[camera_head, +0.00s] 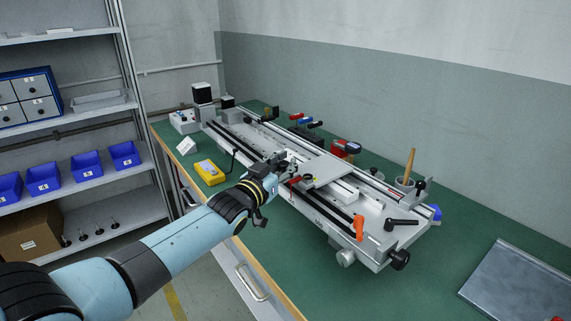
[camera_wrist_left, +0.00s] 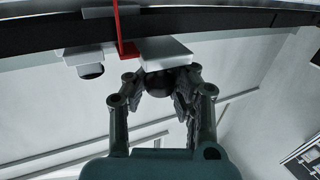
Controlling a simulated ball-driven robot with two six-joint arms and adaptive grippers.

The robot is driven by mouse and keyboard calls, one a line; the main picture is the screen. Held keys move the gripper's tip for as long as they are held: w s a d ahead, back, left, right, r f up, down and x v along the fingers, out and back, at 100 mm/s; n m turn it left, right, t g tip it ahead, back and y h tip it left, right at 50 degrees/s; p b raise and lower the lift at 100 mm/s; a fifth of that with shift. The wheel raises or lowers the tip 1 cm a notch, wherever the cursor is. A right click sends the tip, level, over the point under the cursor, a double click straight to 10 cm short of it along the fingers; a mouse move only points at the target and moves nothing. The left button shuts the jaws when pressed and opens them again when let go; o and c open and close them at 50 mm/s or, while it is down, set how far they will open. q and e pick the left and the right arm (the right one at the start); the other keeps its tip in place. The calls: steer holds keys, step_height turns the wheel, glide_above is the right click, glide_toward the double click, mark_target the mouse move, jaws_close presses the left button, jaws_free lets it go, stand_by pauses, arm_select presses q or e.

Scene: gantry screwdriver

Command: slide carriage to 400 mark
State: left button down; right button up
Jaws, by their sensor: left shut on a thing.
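The gantry (camera_head: 335,205) is a long silver frame with dark rails on the green bench. Its carriage shows as a flat grey plate (camera_head: 325,171) across the rails, near the middle. My left gripper (camera_head: 284,162) is at the near side of the carriage. In the left wrist view, my left gripper (camera_wrist_left: 164,90) is shut around a dark round knob (camera_wrist_left: 162,82) below a pale block (camera_wrist_left: 165,52). A red pointer (camera_wrist_left: 124,35) stands beside that block, against a dark strip. Scale numbers are too small to read. My right gripper is not in view.
A yellow device (camera_head: 210,172) lies on the bench left of the gantry. An orange handle (camera_head: 359,227) and black knobs are at the gantry's near end. A cup with a wooden handle (camera_head: 409,166) stands behind it. A grey metal plate (camera_head: 518,283) lies at the right.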

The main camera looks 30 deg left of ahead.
arm_select(q)
steer(key=shift+s+f, duration=0.15)
steer(key=shift+f, duration=0.2)
steer(key=c, duration=1.6)
jaws_free()
steer(key=shift+a, duration=0.1)
steer(key=o, duration=0.5)
steer(key=shift+s+a+r, duration=0.1)
steer(key=shift+s+r, duration=0.1)
steer(key=shift+c, duration=0.2)
steer(key=shift+o, duration=0.3)
steer(key=shift+w, duration=0.15)
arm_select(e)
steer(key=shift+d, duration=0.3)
arm_select(q)
steer(key=s, duration=1.2)
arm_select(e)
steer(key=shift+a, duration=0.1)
